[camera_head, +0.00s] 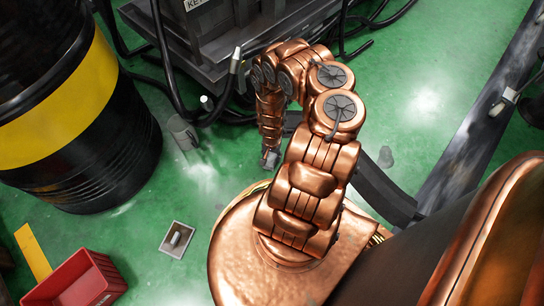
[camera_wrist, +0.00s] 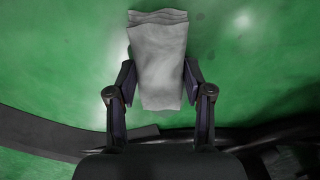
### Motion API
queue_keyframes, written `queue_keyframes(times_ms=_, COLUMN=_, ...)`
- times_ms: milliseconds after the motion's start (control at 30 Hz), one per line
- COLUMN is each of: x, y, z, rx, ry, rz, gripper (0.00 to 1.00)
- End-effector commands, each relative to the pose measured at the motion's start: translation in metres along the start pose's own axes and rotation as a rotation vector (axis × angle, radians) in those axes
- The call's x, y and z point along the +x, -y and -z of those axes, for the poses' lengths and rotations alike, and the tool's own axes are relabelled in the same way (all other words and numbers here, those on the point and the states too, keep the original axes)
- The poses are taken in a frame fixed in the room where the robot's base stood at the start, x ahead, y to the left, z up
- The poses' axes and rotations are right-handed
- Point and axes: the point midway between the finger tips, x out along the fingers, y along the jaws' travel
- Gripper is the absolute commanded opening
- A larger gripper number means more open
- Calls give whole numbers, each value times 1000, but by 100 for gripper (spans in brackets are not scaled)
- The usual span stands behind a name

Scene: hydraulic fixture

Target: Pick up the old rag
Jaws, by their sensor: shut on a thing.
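The old rag (camera_wrist: 160,48) is a pale grey, folded cloth in the wrist view. It stands up between the two dark fingers of my gripper (camera_wrist: 160,80), which is shut on it. The upper part of the rag sticks out past the fingertips, with green floor behind it. In the head view, my gripper (camera_head: 270,158) is at the end of my copper arm, small and pointing down over the floor. I cannot make out the rag clearly there.
A black and yellow drum (camera_head: 75,110) stands at the left. A grey cylinder (camera_head: 183,132) is near it. A small tray (camera_head: 166,246) and a red crate (camera_head: 62,288) are at lower left. Dark machinery with hoses (camera_head: 225,70) is at the top. Green floor lies between.

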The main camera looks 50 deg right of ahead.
Motion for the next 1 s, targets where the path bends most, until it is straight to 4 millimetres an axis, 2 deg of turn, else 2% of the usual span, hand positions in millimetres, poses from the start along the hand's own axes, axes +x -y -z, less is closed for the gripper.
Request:
queue_keyframes(times_ms=267, x=-12, y=0, z=0, rx=-1, ry=-1, rz=0, gripper=17)
queue_keyframes(times_ms=467, x=-35, y=0, z=1, rx=0, ry=-1, rz=0, gripper=17)
queue_keyframes(times_ms=800, x=-85, y=0, z=1, rx=-1, ry=-1, rz=0, gripper=17)
queue_keyframes(times_ms=1000, x=-100, y=0, z=1, rx=1, ry=-1, rz=0, gripper=17)
